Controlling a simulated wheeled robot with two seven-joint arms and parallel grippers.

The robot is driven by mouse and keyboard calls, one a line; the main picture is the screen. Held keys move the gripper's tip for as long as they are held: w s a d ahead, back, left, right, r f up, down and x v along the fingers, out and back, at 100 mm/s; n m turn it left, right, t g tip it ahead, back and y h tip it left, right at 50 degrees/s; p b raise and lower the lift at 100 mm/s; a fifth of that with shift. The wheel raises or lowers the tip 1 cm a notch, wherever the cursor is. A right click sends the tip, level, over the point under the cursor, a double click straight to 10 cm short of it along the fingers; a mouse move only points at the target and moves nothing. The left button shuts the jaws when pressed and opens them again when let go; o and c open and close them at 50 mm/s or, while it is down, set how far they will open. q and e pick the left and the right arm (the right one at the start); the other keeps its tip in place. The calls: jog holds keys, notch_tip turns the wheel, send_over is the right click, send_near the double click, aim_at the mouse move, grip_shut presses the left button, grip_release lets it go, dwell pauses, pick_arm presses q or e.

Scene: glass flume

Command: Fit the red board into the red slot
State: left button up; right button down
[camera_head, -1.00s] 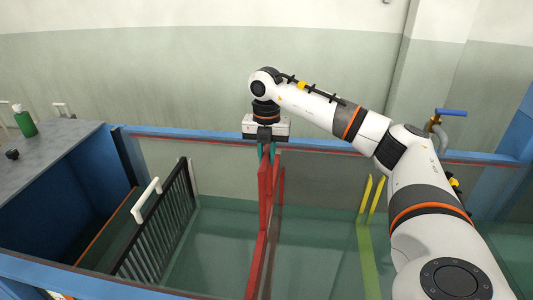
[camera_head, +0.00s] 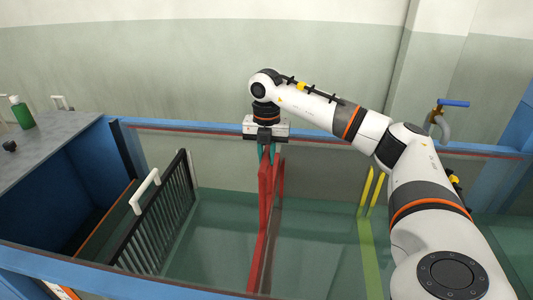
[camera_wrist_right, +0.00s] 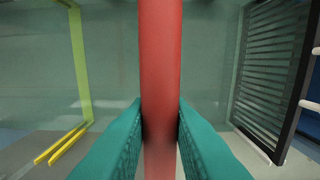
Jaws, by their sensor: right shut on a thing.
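The red board (camera_head: 264,205) stands upright in the flume and shows nearly edge-on in the head view. It also shows as a red bar (camera_wrist_right: 160,60) in the right wrist view. My right gripper (camera_head: 267,150) is shut on its upper part, with teal fingers (camera_wrist_right: 160,120) pressed on both sides. A red upright of the red slot (camera_head: 281,178) stands close behind and right of the board at the back wall. The board covers much of the slot, so I cannot tell whether its lower edge sits in it. My left gripper is out of view.
A black grate (camera_head: 160,215) with a white handle stands left of the board. Yellow uprights (camera_head: 371,192) and a yellow-green floor strip (camera_head: 370,260) lie to the right. The blue flume rim (camera_head: 200,130) runs along the back. A green bottle (camera_head: 22,113) stands on the left counter.

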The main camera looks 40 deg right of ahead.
jog(key=shift+f+b, duration=0.45)
jog(key=shift+f, duration=0.35)
jog(key=shift+p, duration=0.3)
dwell(0.5)
jog(key=shift+f, duration=0.1)
notch_tip(320, 180, down, 6)
jog(key=b, duration=0.3)
jog(key=shift+f+b, duration=0.25)
jog(key=shift+b, duration=0.15)
dwell(1.1)
jog(key=shift+r+p, duration=0.1)
jog(key=shift+p, duration=0.2)
dwell(0.7)
jog(key=shift+f, duration=0.2)
